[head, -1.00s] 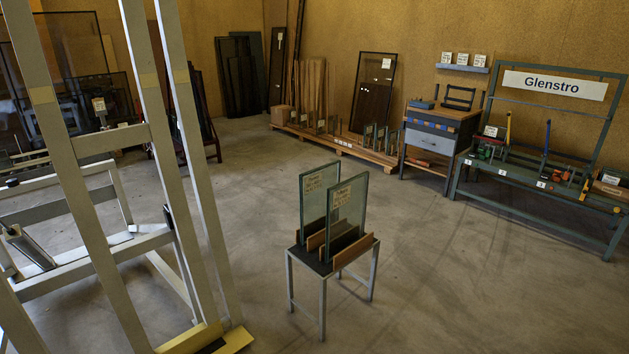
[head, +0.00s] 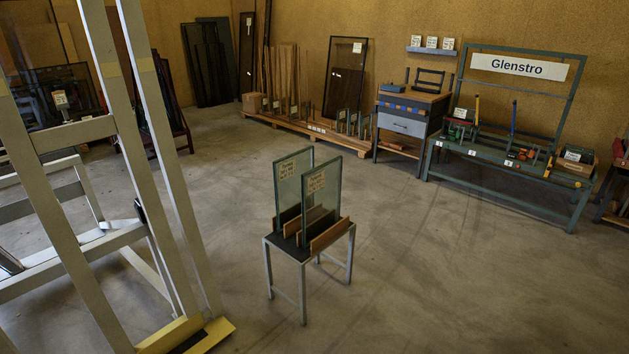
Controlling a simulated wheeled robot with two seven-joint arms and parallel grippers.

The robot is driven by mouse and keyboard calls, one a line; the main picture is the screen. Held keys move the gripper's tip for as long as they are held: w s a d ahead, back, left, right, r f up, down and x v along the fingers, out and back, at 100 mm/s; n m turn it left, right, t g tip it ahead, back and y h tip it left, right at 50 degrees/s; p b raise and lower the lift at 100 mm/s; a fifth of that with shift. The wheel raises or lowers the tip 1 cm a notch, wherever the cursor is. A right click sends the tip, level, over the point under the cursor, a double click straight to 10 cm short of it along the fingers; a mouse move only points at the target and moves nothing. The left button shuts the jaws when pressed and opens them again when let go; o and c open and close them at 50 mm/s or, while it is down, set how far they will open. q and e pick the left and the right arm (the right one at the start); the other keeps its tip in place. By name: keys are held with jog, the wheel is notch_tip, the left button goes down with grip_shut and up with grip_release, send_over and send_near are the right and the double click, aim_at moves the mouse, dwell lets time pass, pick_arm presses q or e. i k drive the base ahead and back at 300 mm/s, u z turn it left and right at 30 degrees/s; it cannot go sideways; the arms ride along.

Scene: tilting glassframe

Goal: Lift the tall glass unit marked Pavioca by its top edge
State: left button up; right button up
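Two upright glass units stand side by side in wooden slots on a small metal stand (head: 338,240) in the middle of the floor. The rear left glass unit (head: 288,190) and the front right glass unit (head: 322,205) each carry a pale label near the top. The label writing is too small to read, so I cannot tell which is marked Pavioca. The front unit partly covers the rear one. Neither of my grippers is in view.
A large grey tilting frame (head: 165,170) with a yellow foot (head: 200,335) fills the left. A workbench (head: 500,165) under a Glenstro sign (head: 519,67) and a drawer cabinet (head: 404,127) stand at the back right. Floor around the stand is clear.

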aim_at(287, 170)
jog(key=z, duration=0.8)
jog(key=i, duration=1.3)
jog(key=z, duration=0.8)
jog(key=i, duration=1.9)
jog(key=u, duration=1.25)
jog(key=i, duration=1.05)
jog(key=u, duration=1.1)
